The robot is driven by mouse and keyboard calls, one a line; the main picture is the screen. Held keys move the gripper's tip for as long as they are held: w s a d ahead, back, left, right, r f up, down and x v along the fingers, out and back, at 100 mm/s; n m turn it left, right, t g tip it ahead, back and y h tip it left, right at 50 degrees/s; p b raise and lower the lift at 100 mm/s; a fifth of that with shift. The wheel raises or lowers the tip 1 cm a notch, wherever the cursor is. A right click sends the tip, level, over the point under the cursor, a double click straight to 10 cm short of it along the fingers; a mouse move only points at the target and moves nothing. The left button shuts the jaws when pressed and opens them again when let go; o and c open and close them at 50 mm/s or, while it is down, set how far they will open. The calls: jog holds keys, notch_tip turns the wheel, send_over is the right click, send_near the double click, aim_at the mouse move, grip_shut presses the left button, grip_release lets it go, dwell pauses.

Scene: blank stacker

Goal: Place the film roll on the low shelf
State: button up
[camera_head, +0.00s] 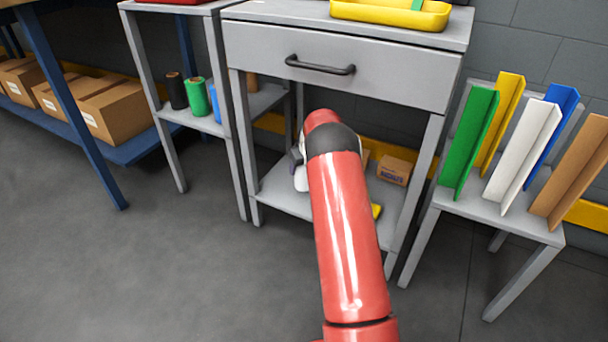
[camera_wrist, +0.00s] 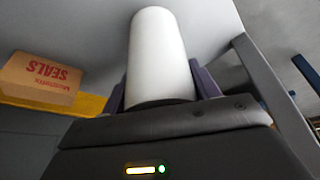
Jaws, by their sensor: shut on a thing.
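The white film roll (camera_wrist: 160,50) is held between the two fingers of my gripper (camera_wrist: 161,92). In the head view the roll (camera_head: 301,181) shows partly beside my red arm, over the low shelf (camera_head: 274,192) under the grey drawer unit. My gripper (camera_head: 297,157) is mostly hidden behind the arm there. In the wrist view the pale shelf surface (camera_wrist: 90,25) lies behind the roll. I cannot tell whether the roll touches the shelf.
A cardboard box marked SEALS (camera_wrist: 40,80) stands on the shelf; a box (camera_head: 394,170) and a yellow item (camera_head: 376,211) show at its right. The grey drawer (camera_head: 335,65) is above. Shelf legs stand at the corners. A side stand holds several rolls (camera_head: 197,98).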

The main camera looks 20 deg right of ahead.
jog(key=shift+f, duration=1.35)
jog(key=shift+f, duration=0.15)
jog(key=o, duration=1.2)
jog(key=shift+r, duration=0.35)
jog(key=p+v, duration=0.1)
jog(key=v, duration=0.6)
jog(key=shift+s, duration=0.1)
